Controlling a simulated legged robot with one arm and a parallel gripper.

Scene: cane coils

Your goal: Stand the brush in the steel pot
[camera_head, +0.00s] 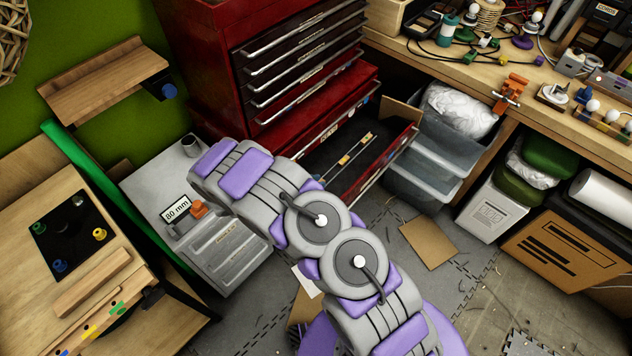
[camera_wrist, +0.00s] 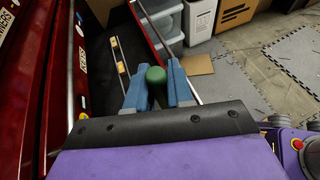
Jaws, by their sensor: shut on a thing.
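In the wrist view, the two blue fingers of my gripper (camera_wrist: 154,74) are closed on a green rounded piece, which I take to be the end of the brush (camera_wrist: 155,76). The rest of the brush is hidden behind the fingers and the dark palm edge, so its bristles and tilt cannot be told. In the head view, a small grey steel pot (camera_head: 191,145) stands upright on the grey cabinet top, just left of the end of my arm. The pot is not seen in the wrist view.
A red tool chest (camera_head: 290,75) stands behind my arm, with its bottom drawer (camera_head: 335,170) pulled open. A "80 mm" display (camera_head: 177,209) sits on the cabinet (camera_head: 150,185) in front of the pot. A wooden shelf (camera_head: 105,80) juts from the green wall at upper left.

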